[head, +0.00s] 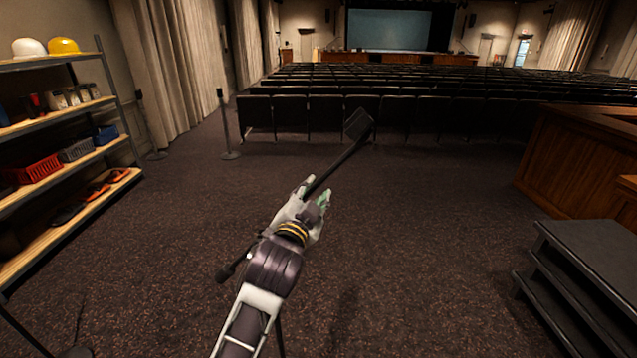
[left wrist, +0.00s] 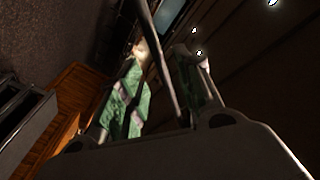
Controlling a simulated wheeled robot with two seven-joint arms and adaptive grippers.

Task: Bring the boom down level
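The boom (head: 340,160) is a thin dark bar with a dark block-like head at its upper far end. It runs from upper right to lower left, behind my left arm, and a small dark end piece shows at lower left. It looks tilted, with the head end higher. My left gripper (head: 315,191) has its green-padded fingers on either side of the bar. In the left wrist view the boom (left wrist: 160,52) passes between the fingers, with gaps visible, so the gripper looks open around it. The boom's pivot is hidden by my arm. My right gripper is out of view.
A shelf (head: 75,205) with helmets and bins stands at left. A slim post (head: 225,130) stands before rows of dark seats (head: 310,115). Black steps (head: 590,255) and a wooden counter (head: 570,155) are at right. The carpet between is clear.

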